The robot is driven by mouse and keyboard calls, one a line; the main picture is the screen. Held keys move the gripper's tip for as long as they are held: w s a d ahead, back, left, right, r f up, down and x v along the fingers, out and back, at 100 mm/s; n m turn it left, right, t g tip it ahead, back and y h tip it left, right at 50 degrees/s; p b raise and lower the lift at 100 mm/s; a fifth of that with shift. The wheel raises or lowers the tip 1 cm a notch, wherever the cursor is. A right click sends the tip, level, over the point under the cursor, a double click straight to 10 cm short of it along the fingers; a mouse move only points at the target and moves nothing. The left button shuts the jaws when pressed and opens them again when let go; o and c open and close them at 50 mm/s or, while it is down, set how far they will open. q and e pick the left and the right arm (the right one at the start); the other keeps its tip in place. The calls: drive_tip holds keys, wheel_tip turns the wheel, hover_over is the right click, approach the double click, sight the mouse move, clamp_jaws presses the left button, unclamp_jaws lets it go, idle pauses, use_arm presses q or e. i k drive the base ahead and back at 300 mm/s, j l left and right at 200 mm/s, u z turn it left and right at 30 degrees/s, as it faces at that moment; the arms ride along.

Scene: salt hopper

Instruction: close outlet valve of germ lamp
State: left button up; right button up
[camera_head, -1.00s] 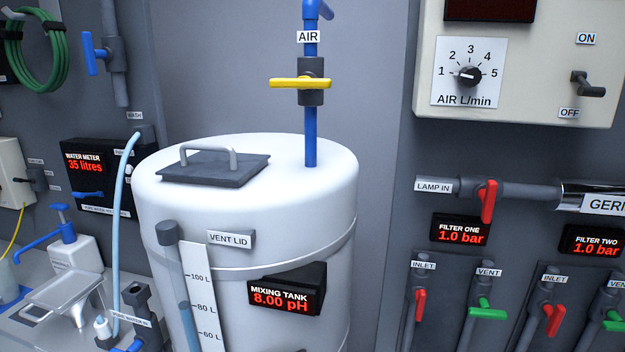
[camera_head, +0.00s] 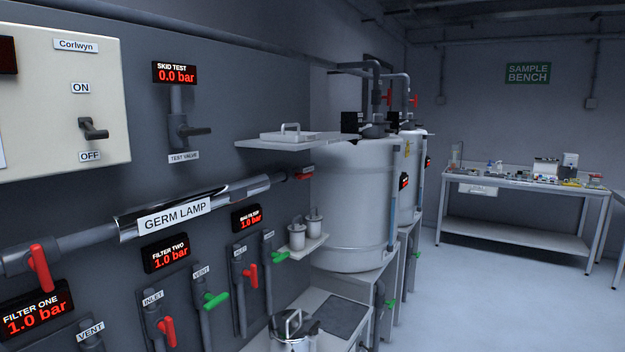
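The germ lamp (camera_head: 175,210) is a shiny metal tube with a "GERM LAMP" label, mounted along the grey wall panel at the left. At its far right end a small valve with a red handle (camera_head: 305,172) sits on the pipe, just below a wall shelf. It is small here, and I cannot tell exactly how its handle is turned. At the lamp's near left end another valve has a red handle (camera_head: 41,268) hanging down, across the pipe. Neither of my grippers is in view.
Below the lamp are filter valves with red handles (camera_head: 167,331) and green handles (camera_head: 215,300). A shelf (camera_head: 290,143) juts out above the lamp's far end. White tanks (camera_head: 350,210) stand beyond. A low bench with a metal pot (camera_head: 292,330) is at the bottom. Floor (camera_head: 480,300) at right is clear.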

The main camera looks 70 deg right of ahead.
sight(305, 176)
drive_tip(key=z, duration=1.6)
drive_tip(key=i+l+z, duration=0.1)
drive_tip(key=i+z, duration=0.25)
drive_tip(key=i+l+z, duration=0.1)
drive_tip(key=z, duration=0.3)
drive_tip(key=i, duration=0.05)
